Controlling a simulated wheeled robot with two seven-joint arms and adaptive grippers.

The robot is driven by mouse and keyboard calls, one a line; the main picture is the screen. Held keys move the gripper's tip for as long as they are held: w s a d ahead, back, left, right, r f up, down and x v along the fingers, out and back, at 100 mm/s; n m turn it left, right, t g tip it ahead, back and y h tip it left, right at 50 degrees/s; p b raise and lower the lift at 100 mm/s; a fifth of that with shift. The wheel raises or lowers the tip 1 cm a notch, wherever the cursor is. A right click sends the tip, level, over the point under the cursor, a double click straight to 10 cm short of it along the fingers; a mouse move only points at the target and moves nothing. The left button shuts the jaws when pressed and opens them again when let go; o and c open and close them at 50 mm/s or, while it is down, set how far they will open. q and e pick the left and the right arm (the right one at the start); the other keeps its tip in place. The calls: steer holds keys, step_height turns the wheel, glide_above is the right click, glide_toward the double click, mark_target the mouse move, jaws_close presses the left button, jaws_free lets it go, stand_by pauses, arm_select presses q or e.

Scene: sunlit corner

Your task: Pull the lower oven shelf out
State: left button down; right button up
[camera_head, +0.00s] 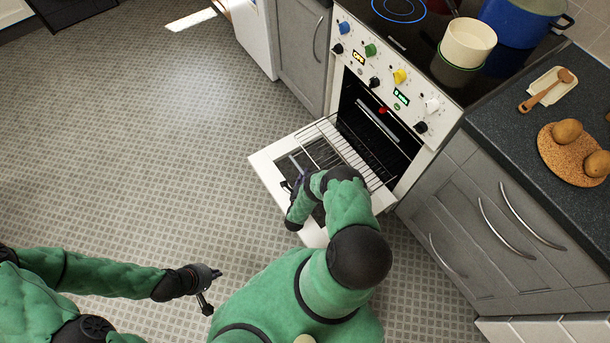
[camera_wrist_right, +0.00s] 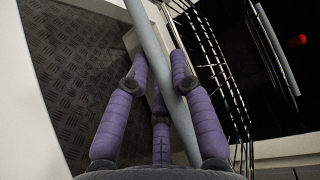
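The oven (camera_head: 372,130) is open with its white-edged door (camera_head: 268,172) folded down. A wire shelf (camera_head: 345,150) sticks out over the door. In the right wrist view a thick grey bar (camera_wrist_right: 150,38), seemingly this shelf's front rail, runs between the purple fingers of my right gripper (camera_wrist_right: 160,75). Their pressure on it cannot be judged. In the head view my right gripper (camera_head: 300,185) is at the shelf's outer edge, partly hidden by its arm. Another shelf's rail (camera_head: 378,120) stays inside the oven, also in the wrist view (camera_wrist_right: 275,45). My left gripper (camera_head: 208,288) is open and empty above the floor.
A hob with a cream pot (camera_head: 467,43) and a blue pot (camera_head: 520,20) is above the oven. Grey drawers (camera_head: 490,225) with curved handles stand to the right, a grey cupboard (camera_head: 300,50) to the left. The tiled floor (camera_head: 130,130) at left is clear.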

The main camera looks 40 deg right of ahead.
steer(key=shift+o, duration=1.4)
steer(key=v, duration=1.2)
